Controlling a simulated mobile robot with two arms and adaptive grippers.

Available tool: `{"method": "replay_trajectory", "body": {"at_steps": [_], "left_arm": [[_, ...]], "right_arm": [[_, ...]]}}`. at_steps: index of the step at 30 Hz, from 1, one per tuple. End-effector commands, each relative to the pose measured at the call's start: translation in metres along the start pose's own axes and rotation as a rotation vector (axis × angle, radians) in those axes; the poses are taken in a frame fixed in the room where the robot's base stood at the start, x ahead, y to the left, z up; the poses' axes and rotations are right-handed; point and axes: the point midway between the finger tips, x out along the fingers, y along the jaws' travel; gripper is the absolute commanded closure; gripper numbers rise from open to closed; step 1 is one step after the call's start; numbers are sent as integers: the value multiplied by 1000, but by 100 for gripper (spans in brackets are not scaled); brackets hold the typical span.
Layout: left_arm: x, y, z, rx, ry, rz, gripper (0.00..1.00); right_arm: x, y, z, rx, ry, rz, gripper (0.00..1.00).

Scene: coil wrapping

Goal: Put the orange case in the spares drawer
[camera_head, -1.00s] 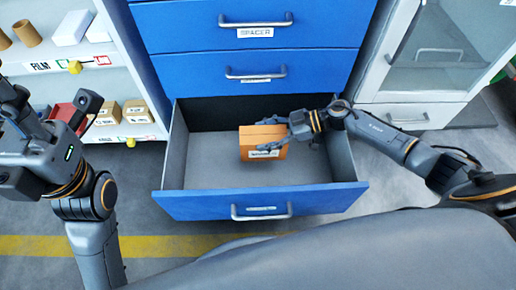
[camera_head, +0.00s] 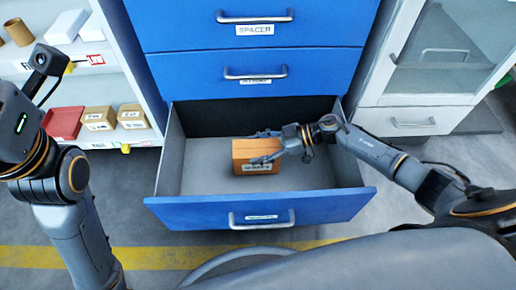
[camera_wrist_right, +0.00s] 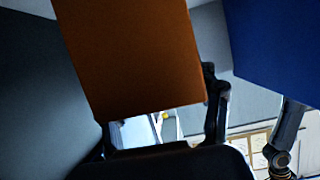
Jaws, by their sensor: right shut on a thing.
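The orange case (camera_head: 243,159), a box with a label on its front, is inside the open bottom drawer (camera_head: 180,212). The drawer has a blue front, grey walls and a label above its handle. My right gripper (camera_head: 266,147) comes in from the right and is shut on the case, one finger on the far side and one on the near side. I cannot tell whether the case touches the drawer floor. In the right wrist view the case (camera_wrist_right: 135,55) fills the upper middle, between the dark fingers (camera_wrist_right: 160,125). My left gripper's fingers are outside the head view.
Closed blue drawers (camera_head: 210,75) rise above the open one. A white shelf (camera_head: 110,70) with small boxes and a red bin (camera_head: 65,122) stands at the left. A glass-door cabinet (camera_head: 430,70) stands at the right. The drawer floor left of the case is bare.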

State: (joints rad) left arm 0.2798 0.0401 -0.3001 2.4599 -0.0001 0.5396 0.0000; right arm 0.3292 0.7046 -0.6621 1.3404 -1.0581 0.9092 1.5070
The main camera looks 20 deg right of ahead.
Motion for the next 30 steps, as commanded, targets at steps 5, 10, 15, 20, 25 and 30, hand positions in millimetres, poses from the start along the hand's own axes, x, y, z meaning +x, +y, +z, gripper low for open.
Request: {"method": "replay_trajectory", "body": {"at_steps": [5,10,15,20,25,30], "left_arm": [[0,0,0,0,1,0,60],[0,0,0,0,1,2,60],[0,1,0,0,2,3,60],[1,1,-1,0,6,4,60],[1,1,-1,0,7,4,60],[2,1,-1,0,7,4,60]], "right_arm": [[1,1,2,-1,3,1,96],[3,1,6,0,3,1,96],[4,1,10,-2,3,1,96],[5,0,12,0,-1,-1,14],[5,0,12,0,-1,0,14],[4,0,11,0,0,0,14]]}}
